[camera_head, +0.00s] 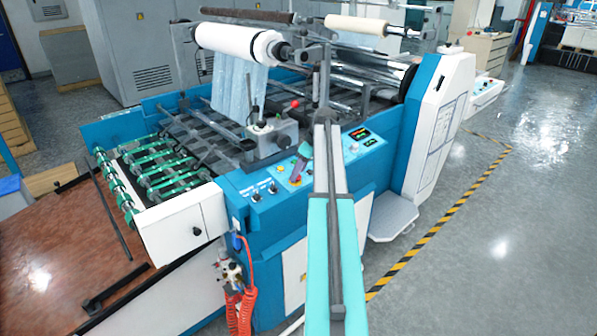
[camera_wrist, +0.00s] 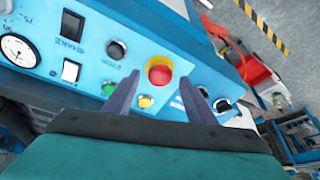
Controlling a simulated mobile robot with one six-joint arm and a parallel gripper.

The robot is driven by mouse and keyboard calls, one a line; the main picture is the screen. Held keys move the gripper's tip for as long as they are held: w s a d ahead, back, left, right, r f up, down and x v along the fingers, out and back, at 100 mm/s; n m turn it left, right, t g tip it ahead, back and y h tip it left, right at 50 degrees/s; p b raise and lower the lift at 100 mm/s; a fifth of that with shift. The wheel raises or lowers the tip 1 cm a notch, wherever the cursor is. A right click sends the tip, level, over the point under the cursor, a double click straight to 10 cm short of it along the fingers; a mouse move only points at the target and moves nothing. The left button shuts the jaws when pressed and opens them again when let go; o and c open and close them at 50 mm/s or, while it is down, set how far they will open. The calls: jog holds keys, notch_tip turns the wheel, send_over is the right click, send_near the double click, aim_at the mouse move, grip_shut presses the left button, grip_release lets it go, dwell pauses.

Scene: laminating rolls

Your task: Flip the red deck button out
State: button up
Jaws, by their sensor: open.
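The red deck button (camera_wrist: 159,70) is a round red mushroom head on a yellow surround, set in the blue control panel (camera_wrist: 130,25). My gripper (camera_wrist: 168,81) is open and empty in the wrist view. Its two dark fingers point at the panel, one on each side of the red button in the picture. I cannot tell whether either finger touches it. In the head view my gripper (camera_head: 298,172) is small and low over the panel, and the button is mostly hidden there.
A green button (camera_wrist: 109,89) and a yellow button (camera_wrist: 145,102) sit close beside the left finger. Black knobs (camera_wrist: 117,49), switches and a dial gauge (camera_wrist: 18,50) share the panel. In the head view, a film roll (camera_head: 235,42) and a lever unit (camera_head: 270,136) stand behind it.

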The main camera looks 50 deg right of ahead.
jog(key=shift+r, duration=0.1)
jog(key=b+v, duration=0.3)
jog(key=v, duration=1)
jog(key=shift+r, duration=0.25)
jog(key=shift+d, duration=0.1)
